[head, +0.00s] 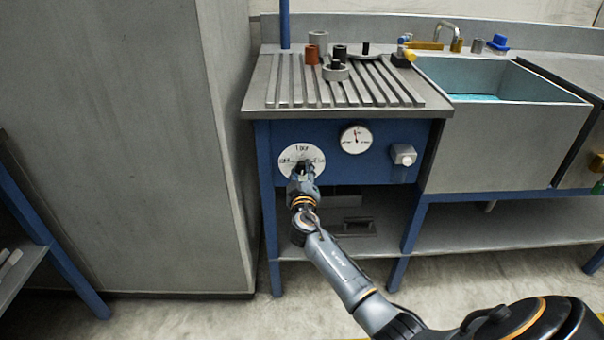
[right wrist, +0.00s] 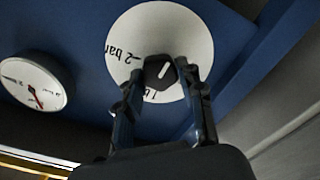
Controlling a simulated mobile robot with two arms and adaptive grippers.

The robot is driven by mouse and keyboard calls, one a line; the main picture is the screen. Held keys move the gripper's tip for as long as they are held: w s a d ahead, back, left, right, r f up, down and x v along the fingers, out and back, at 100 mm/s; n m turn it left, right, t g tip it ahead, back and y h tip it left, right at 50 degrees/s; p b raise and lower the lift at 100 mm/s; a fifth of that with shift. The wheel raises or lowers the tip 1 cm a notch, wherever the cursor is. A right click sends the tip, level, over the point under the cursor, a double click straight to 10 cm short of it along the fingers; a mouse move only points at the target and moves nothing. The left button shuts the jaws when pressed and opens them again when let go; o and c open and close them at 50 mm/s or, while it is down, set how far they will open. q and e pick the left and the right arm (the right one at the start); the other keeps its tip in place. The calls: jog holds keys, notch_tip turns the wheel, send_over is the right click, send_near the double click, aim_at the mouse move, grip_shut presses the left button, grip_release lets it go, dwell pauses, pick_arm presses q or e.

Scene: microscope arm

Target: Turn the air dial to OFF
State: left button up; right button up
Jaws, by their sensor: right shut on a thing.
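The air dial is a round white plate (head: 288,150) on the blue front panel, with a dark knob at its centre. In the head view "1 bar" reads at its top; the side labels are small and partly covered. My right gripper (head: 303,172) reaches the plate from below and hides most of the knob. In the right wrist view the dark knob (right wrist: 158,72) sits between the fingertips of my right gripper (right wrist: 160,80), shut on it. Its white line slants to the upper right. There "2 bar" shows left on the plate (right wrist: 170,25); the OFF mark is not visible. My left gripper is out of view.
Several small parts stand on the ribbed worktop (head: 285,92) above. A sink (head: 490,80) is at right, a tall grey cabinet (head: 120,150) at left.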

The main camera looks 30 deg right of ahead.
jog(key=shift+n, duration=2.8)
jog(key=n, duration=0.2)
jog(key=shift+n, duration=0.3)
jog(key=shift+n+p, duration=0.3)
jog(key=shift+n, duration=0.1)
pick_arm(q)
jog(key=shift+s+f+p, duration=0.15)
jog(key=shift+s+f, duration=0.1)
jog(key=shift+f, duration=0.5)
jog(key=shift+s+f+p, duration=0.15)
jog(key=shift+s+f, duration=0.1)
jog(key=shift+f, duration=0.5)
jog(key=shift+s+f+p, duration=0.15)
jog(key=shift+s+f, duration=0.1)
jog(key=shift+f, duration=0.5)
pick_arm(e)
jog(key=shift+f+n, duration=0.15)
jog(key=shift+n, duration=1.85)
jog(key=o, duration=1.2)
